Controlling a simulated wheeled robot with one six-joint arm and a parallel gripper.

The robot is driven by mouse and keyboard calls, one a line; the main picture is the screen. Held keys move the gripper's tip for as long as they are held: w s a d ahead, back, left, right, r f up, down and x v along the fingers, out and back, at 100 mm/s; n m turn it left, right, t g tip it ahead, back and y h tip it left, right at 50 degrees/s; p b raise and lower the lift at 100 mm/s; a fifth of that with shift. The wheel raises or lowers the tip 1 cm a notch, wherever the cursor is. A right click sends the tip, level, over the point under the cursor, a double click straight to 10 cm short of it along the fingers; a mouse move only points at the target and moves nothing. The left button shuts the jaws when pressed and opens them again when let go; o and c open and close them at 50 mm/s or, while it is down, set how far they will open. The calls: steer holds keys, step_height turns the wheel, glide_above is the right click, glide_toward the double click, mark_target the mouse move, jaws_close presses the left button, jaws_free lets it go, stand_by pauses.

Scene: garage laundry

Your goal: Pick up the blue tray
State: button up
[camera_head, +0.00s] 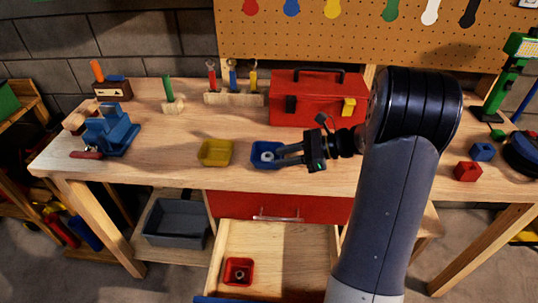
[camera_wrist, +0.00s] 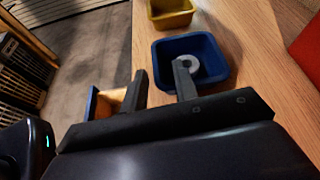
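The blue tray (camera_head: 258,162) is a small square open tray on the wooden workbench, with a grey ring (camera_head: 267,156) lying in it. In the wrist view the blue tray (camera_wrist: 222,52) shows its near wall by my fingers, with the grey ring (camera_wrist: 190,62) inside. My gripper (camera_head: 279,158) is at the tray's right side in the head view. In the wrist view my gripper (camera_wrist: 160,80) has its fingers apart, one outside the tray and one over its inside, with the near wall between them. Whether the fingers touch the wall cannot be told.
A yellow tray (camera_head: 215,152) stands left of the blue one. A red toolbox (camera_head: 308,97) stands behind. An open drawer (camera_head: 300,245) below holds a red tray (camera_head: 238,270). A blue vise (camera_head: 110,131) is at the left. The bench front between vise and yellow tray is clear.

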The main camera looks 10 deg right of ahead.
mark_target(264, 163)
steer(key=x, duration=0.6)
steer(key=shift+s+a+f+p, duration=0.2)
steer(key=shift+f+p, duration=0.05)
steer(key=shift+p, duration=0.05)
steer(key=shift+c, duration=0.2)
jaws_close()
